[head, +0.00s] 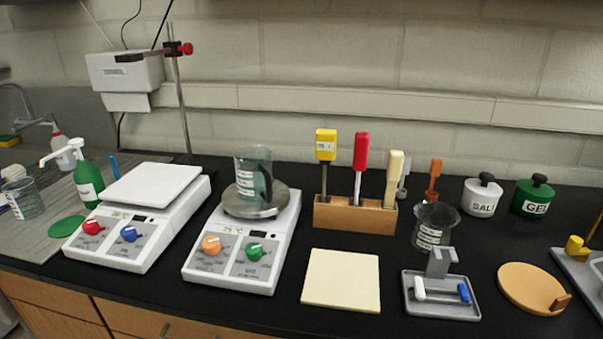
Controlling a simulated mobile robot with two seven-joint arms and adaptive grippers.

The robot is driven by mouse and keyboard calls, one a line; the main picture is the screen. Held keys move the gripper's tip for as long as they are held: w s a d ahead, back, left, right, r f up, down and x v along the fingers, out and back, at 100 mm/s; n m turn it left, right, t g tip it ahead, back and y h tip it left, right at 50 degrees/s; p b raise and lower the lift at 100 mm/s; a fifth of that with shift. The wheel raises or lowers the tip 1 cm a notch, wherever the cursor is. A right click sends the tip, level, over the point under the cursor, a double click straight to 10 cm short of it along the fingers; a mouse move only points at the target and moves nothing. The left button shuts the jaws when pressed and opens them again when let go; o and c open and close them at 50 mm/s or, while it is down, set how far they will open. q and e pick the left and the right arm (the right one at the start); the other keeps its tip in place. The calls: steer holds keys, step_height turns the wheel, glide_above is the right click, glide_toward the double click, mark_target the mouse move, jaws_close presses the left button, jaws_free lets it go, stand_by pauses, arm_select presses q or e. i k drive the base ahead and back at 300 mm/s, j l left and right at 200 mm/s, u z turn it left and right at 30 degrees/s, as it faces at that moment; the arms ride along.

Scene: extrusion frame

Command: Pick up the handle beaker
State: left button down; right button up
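A tall clear glass beaker (249,176) with white markings stands upright on the round grey top plate (240,204) of the hot plate with orange and green knobs. A dark curved part on its right side looks like a handle, so this appears to be the handle beaker. I cannot make out any contents clearly. Neither of my grippers is in view, and nothing is touching the beaker.
A white-topped hot plate (155,184) stands close on the left. A wooden tool rack (355,216) stands to the right. A cream square pad (342,280) lies in front of it. Another glass beaker (432,236) stands further right. A stand rod (181,105) rises behind.

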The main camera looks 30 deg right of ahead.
mark_target(254, 165)
steer(key=z, duration=2)
steer(key=l+u, duration=0.8)
steer(key=j, duration=0.1)
